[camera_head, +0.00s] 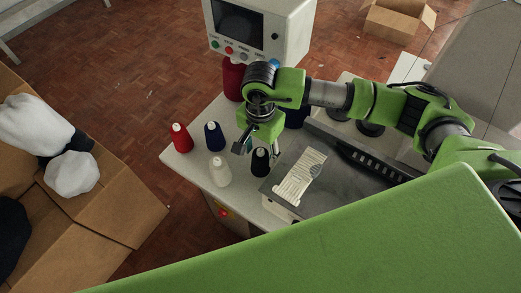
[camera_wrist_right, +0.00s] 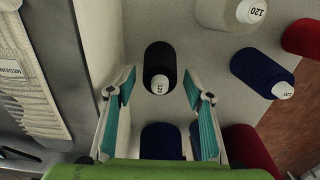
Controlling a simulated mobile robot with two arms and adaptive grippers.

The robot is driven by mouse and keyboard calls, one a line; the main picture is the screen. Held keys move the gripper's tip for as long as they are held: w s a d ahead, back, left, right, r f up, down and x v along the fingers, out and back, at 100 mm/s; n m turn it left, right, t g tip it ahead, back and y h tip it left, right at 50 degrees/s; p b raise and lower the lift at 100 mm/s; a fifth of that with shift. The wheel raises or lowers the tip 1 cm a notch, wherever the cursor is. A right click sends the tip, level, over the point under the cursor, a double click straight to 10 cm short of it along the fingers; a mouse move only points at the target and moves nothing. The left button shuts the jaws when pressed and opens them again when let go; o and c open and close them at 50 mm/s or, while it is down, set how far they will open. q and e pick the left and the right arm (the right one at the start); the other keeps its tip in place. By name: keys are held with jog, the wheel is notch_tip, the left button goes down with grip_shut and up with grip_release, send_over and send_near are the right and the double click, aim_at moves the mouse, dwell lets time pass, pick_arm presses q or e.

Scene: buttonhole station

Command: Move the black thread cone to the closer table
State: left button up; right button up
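The black thread cone (camera_head: 260,162) stands upright on the white station table (camera_head: 183,168), beside the grey machine plate. In the right wrist view the black cone (camera_wrist_right: 160,58) is seen from above, with its white tip marked 120. My right gripper (camera_head: 258,146) is above and just behind it in the head view. In the wrist view its two teal-padded fingers (camera_wrist_right: 159,78) are spread wide, with the cone showing between and beyond them. Nothing is held. My left gripper is not in view. I cannot tell which surface is the closer table.
A white cone (camera_head: 220,172), a blue cone (camera_head: 214,137) and a red cone (camera_head: 181,138) stand left of the black one. Larger red (camera_head: 232,78) and blue cones stand behind. A control box (camera_head: 262,28) rises at the back. A cardboard box (camera_head: 120,205) is at left.

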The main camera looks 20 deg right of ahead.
jog(key=shift+r, duration=0.1)
jog(key=shift+r+p, duration=0.25)
jog(key=shift+p, duration=0.1)
notch_tip(320, 180, up, 12)
jog(key=b, duration=0.3)
jog(key=shift+f+b, duration=0.15)
jog(key=shift+b, duration=0.15)
